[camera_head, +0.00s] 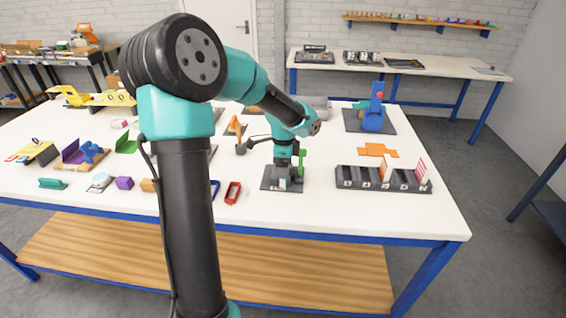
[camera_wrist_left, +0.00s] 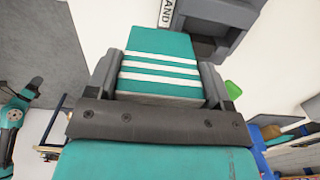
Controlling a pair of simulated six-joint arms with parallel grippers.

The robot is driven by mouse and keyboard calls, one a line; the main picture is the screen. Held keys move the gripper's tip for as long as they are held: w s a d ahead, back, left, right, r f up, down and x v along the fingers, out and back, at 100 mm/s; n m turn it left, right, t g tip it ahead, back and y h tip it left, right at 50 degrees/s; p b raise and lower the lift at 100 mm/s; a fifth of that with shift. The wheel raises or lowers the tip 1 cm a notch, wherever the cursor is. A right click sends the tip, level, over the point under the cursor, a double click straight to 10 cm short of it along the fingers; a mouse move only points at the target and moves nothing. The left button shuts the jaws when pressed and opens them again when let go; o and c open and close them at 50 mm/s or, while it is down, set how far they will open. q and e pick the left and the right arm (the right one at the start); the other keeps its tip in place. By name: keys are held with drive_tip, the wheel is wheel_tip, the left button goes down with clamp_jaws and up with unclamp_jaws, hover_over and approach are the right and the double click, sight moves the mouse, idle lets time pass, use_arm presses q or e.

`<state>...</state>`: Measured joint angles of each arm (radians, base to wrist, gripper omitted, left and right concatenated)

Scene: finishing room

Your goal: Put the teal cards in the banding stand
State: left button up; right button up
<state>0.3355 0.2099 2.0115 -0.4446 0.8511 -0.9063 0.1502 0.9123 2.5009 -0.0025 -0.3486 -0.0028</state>
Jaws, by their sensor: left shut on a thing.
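My left gripper (camera_head: 284,167) is shut on the teal cards (camera_wrist_left: 160,66), a block with white stripes held between its two grey fingers in the left wrist view. In the head view the gripper points down over the small dark banding stand (camera_head: 290,186), and the cards cannot be made out there. In the left wrist view the grey stand (camera_wrist_left: 222,14) shows at the top, past the cards, beside a label ending in "AND". Whether the cards touch the stand cannot be told. My right gripper is not in view.
A dark slotted rack (camera_head: 351,182) to the right holds an orange-striped and a pink-striped card. A green upright piece (camera_head: 301,162) is close beside the gripper. A red frame (camera_head: 233,193) lies to the left. White table is bare in front.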

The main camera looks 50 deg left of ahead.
use_arm(q)
drive_tip(key=w+a, duration=0.4)
drive_tip(key=a, duration=0.1)
drive_tip(key=shift+w+f, duration=0.25)
drive_tip(key=shift+f, duration=0.1)
drive_tip(key=shift+f, duration=0.1)
drive_tip(key=shift+f, duration=1.65)
drive_tip(key=o, duration=1)
drive_tip(key=shift+f, duration=0.15)
drive_tip(key=shift+c, duration=0.2)
wheel_tip(320, 180, up, 12)
drive_tip(key=shift+r, duration=0.2)
